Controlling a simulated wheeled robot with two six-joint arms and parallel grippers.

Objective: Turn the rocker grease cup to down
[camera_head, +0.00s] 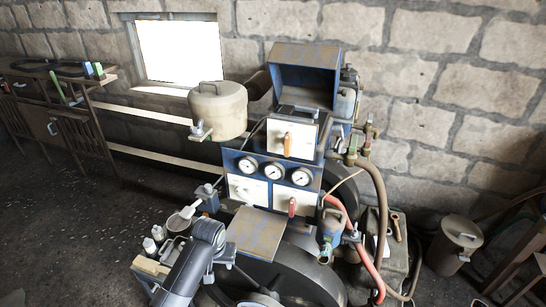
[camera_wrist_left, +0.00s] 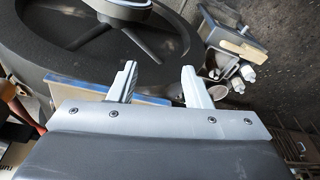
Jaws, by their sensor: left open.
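I cannot tell for certain which fitting is the rocker grease cup. The engine (camera_head: 258,232) stands in the middle of the head view, with a red-handled lever (camera_head: 292,207) on its front. A blue-grey cup with a brass fitting (camera_head: 332,226) sits at its right side. My left gripper (camera_head: 222,262) is low at the engine's left front, beside the flat plate. In the left wrist view its two pale fingers (camera_wrist_left: 160,86) are apart with nothing between them. The spoked flywheel (camera_wrist_left: 110,40) lies beyond them. My right gripper is not in view.
A small tray with bottles (camera_head: 152,267) stands left of my arm. Above are three gauges (camera_head: 273,172), a panel with an orange handle (camera_head: 287,144) and a beige tank (camera_head: 218,108). A red hose (camera_head: 352,232) runs down the right. The floor at left is clear.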

